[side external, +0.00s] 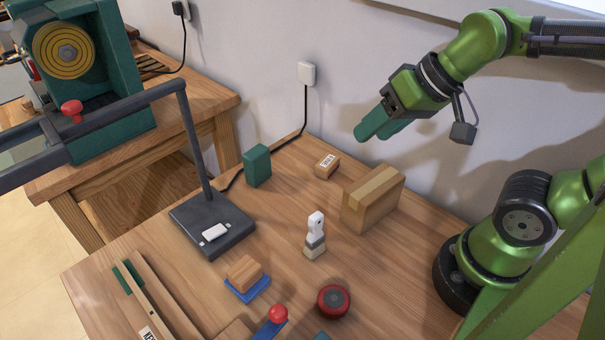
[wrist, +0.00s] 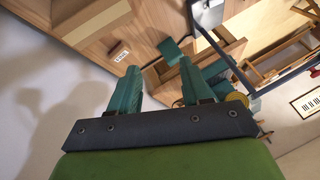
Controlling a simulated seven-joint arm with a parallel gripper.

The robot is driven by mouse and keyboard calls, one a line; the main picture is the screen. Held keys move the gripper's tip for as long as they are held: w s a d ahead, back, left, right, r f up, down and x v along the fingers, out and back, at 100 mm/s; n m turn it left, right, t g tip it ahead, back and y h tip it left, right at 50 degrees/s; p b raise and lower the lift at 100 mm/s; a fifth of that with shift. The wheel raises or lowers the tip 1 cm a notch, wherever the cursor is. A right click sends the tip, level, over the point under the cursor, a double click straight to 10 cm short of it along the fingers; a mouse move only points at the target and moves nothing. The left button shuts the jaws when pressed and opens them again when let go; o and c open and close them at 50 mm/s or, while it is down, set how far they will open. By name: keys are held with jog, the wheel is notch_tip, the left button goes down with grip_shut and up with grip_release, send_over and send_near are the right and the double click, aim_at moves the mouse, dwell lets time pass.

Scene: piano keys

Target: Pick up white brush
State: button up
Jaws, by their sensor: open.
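The white brush (side external: 316,226) stands upright on the wooden table, with a white handle on top and a grey band and beige bristle end below. My gripper (side external: 367,133) is raised above the table near the wall, up and to the right of the brush, and holds nothing. In the wrist view my gripper's two green fingers (wrist: 157,80) are spread apart with a clear gap between them. I cannot make out the brush in the wrist view.
A cardboard box (side external: 372,198) stands just right of the brush. A small labelled box (side external: 327,166) and a green block (side external: 257,165) sit behind. A black stand base (side external: 213,226), a wooden block (side external: 245,271) on blue, and a red round object (side external: 333,301) surround the brush.

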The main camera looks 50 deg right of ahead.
aim_at(316, 216)
jog(key=w+a+m+g+h, duration=0.25)
jog(key=a+m+g, duration=0.35)
jog(key=a+m, duration=0.7)
jog(key=d+f+m, duration=0.1)
jog(key=f, duration=0.2)
jog(key=f+m, duration=0.1)
jog(key=f, duration=0.3)
jog(key=d+f+m, duration=0.1)
jog(key=f, duration=0.3)
jog(key=shift+w+d+f, duration=0.15)
jog(key=shift+d, duration=0.15)
jog(key=shift+w+a+f, duration=0.1)
jog(key=shift+w+f, duration=0.05)
jog(key=shift+f, duration=1.45)
jog(key=shift+w+a+f, duration=0.1)
jog(key=shift+w+f, duration=0.05)
jog(key=shift+f, duration=1.4)
grip_shut()
